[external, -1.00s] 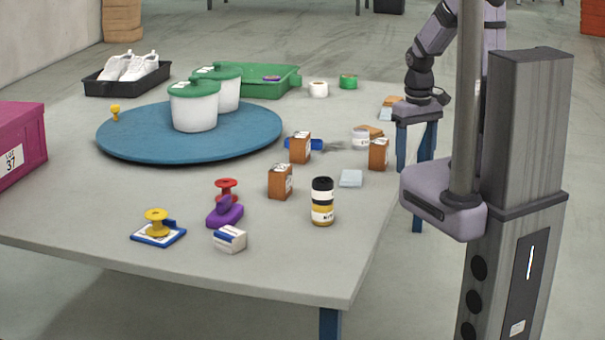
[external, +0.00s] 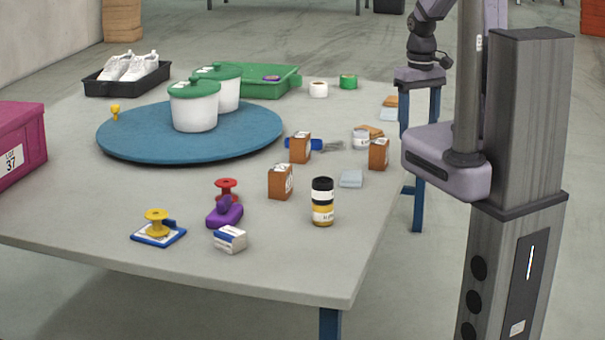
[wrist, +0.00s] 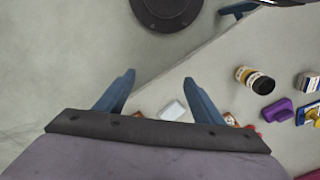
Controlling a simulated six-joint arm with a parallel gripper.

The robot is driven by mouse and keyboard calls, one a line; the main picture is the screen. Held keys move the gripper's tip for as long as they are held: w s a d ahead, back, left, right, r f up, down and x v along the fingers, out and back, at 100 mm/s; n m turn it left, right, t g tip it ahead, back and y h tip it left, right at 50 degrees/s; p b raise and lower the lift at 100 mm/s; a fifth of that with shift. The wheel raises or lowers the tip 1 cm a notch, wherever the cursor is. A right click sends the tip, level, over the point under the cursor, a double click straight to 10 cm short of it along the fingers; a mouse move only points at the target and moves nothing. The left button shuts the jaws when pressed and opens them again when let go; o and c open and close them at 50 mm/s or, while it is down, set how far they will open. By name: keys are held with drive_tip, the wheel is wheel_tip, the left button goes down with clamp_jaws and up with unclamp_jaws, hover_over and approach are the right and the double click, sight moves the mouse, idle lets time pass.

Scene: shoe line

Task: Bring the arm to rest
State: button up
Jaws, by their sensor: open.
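My gripper (external: 419,112) hangs beside the table's right edge in the external view, fingers pointing down. Part of it is hidden behind my own arm parts. In the wrist view its two blue fingers (wrist: 160,80) stand wide apart with nothing between the tips. The floor and the edge of the grey table (external: 330,275) show beyond them. The gripper touches no object that I can see.
A black-and-yellow jar (external: 322,202), brown boxes (external: 280,182) and a pale block (external: 351,178) stand near the table's right side. A blue turntable (external: 245,140) holds two lidded white pots. A magenta box (external: 20,140) stands at left.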

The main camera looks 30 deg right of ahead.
wheel_tip(320, 180, up, 13)
drive_tip(key=p, duration=1.1)
